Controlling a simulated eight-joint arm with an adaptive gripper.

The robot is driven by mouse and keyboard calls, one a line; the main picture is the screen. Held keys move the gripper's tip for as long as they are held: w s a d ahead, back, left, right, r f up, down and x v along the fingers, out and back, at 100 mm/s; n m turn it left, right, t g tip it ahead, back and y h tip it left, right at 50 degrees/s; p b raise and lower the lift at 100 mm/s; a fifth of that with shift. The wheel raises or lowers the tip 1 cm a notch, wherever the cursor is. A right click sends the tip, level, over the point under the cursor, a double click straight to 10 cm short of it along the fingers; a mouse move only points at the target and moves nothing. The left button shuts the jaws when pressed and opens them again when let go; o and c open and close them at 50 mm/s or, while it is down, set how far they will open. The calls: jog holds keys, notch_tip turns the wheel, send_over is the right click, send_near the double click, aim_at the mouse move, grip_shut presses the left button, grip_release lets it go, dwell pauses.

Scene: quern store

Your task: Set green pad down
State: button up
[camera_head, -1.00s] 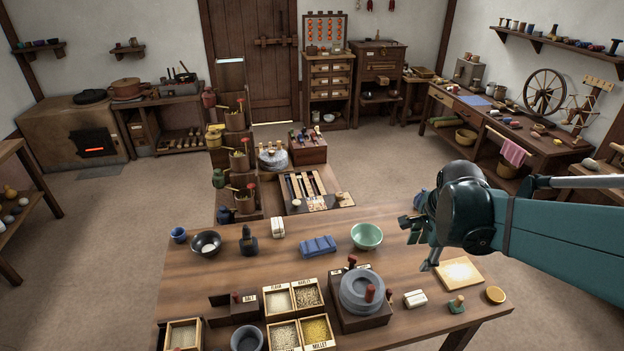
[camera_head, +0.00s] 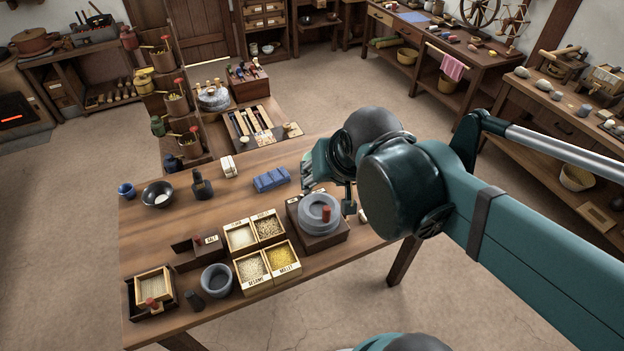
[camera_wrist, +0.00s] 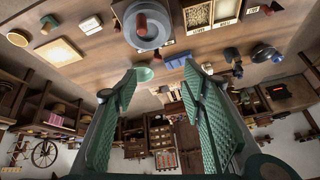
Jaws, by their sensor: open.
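My gripper (camera_head: 328,186) is open over the right part of the table. In the wrist view its two green-padded fingers (camera_wrist: 160,85) stand wide apart with nothing between their tips. A small green pad with a brown knob (camera_wrist: 48,24) rests on the table at the upper left of the wrist view, well away from the fingers. In the head view my arm hides it. The grey round quern (camera_head: 318,214) with a red handle stands close to the gripper; it also shows in the wrist view (camera_wrist: 147,32).
A pale square board (camera_wrist: 60,50), a white block (camera_wrist: 90,25) and a small orange bowl (camera_wrist: 18,38) lie around the pad.

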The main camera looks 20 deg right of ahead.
jog(key=a+n, duration=0.1)
jog(key=s+a+n, duration=0.1)
jog(key=a+n, duration=0.1)
jog(key=shift+s+r+n+t, duration=0.3)
jog(key=shift+r+t, duration=0.1)
dwell(1.0)
